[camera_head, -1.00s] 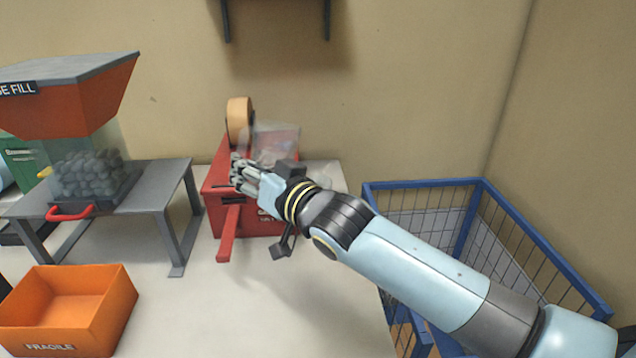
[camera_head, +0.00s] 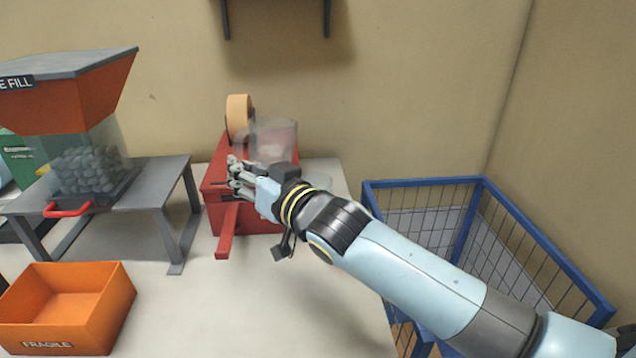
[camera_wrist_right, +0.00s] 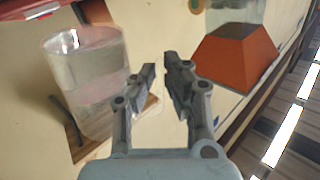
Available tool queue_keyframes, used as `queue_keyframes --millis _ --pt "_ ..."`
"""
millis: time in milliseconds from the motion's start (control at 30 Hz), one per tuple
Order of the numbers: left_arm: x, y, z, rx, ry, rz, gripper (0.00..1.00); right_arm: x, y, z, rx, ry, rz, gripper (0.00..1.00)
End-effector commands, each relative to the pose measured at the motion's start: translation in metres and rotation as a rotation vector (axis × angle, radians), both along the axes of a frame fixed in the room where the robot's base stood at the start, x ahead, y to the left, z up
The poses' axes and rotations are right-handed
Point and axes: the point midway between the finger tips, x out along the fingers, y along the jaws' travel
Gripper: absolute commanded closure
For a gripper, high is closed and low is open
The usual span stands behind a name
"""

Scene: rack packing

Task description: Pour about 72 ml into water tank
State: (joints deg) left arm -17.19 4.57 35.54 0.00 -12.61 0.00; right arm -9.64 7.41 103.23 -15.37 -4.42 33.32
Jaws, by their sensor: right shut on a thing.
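A clear cylindrical vessel (camera_head: 276,138) stands out above and behind my right gripper (camera_head: 238,178), over the red box, and looks nearly upright in the head view. The right gripper is shut on this clear vessel; the exact contact is hard to see. In the right wrist view a large clear cylinder (camera_wrist_right: 85,85) shows left of the fingers (camera_wrist_right: 163,85), with a faint level line inside. My left gripper is out of view.
A red box (camera_head: 222,185) with a tan roll (camera_head: 238,117) stands behind the gripper. A hopper (camera_head: 68,100) over grey stones stands on a grey stand (camera_head: 160,175) at left. An orange crate (camera_head: 115,310) is front left, a blue wire basket (camera_head: 425,183) right. The front middle table is clear.

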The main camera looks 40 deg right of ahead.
Motion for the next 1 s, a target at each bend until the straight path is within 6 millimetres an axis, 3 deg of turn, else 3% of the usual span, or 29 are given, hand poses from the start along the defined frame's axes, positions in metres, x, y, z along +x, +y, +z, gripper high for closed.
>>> queue_keyframes --millis 100,300,1000 --pt "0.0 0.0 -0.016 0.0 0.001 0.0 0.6 0.0 0.005 -0.014 -0.101 -0.007 -0.003 1.0" --pt "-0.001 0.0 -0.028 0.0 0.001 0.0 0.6 0.001 0.007 -0.024 -0.218 -0.013 -0.008 1.0" --pt "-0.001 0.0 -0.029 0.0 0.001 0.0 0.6 0.0 0.008 -0.025 -0.245 -0.015 -0.009 1.0"
